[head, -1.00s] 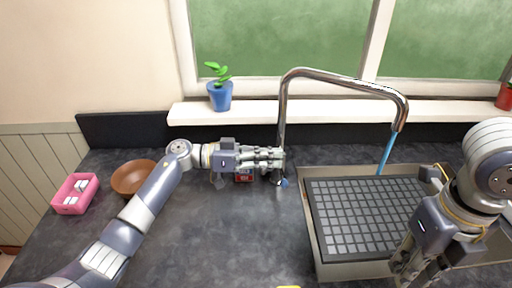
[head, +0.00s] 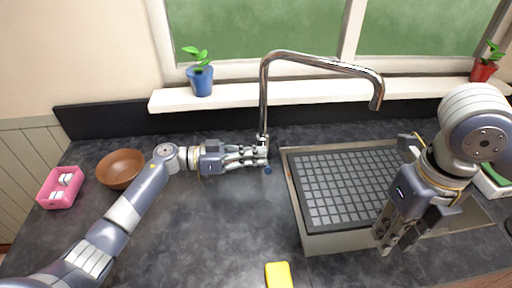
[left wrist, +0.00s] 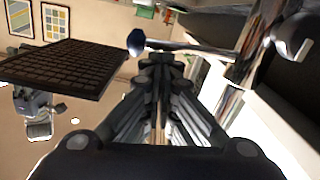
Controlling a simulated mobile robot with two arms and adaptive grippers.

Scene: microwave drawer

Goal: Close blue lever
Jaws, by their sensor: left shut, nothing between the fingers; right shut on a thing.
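The faucet (head: 264,100) is a tall chrome spout arching over the sink. Its lever shows as a small blue tip (head: 268,170) at the faucet's base, and also in the left wrist view (left wrist: 136,40). No water shows at the spout's mouth. My left gripper (head: 266,155) is shut and empty beside the faucet base, just above the blue tip in the head view. I cannot tell whether it touches the lever. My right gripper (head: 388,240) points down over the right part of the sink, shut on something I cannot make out.
The sink (head: 320,242) carries a dark grid rack (head: 345,190). A yellow sponge (head: 279,275) lies at the front. A brown bowl (head: 120,169) and a pink box (head: 60,187) stand at left. Potted plants (head: 201,80) (head: 484,68) stand on the sill (head: 300,93). The middle counter is clear.

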